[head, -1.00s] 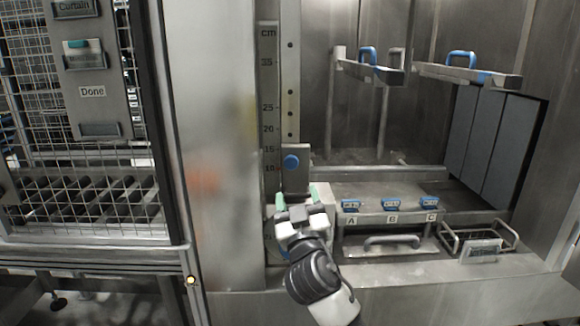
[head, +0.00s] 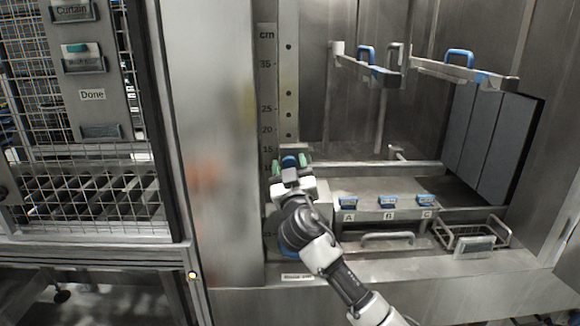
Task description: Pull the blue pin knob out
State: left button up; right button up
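The blue pin knob (head: 289,161) sits on a small metal plate beside the cm scale (head: 266,100), near the 15 mark. My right gripper (head: 290,164) is at the knob, with its green-tipped fingers spread to the left and right of it. The fingers look apart from the knob, and the gripper hides its lower part. My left gripper is not in view.
Blue-tagged blocks (head: 387,200) stand on a ledge labelled A, B and C to the right. A wire basket (head: 472,236) is at the far right. Bars with blue handles (head: 459,58) hang above. A mesh cage (head: 90,195) stands at the left.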

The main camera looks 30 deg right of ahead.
grip_shut()
jog(key=shift+s+a+b, duration=0.3)
jog(key=shift+s+a, duration=0.3)
jog(key=shift+s, duration=0.3)
jog(key=shift+w+f, duration=0.1)
jog(key=shift+c, duration=0.5)
grip_release()
jog(key=shift+o, duration=1.4)
jog(key=shift+s, duration=0.2)
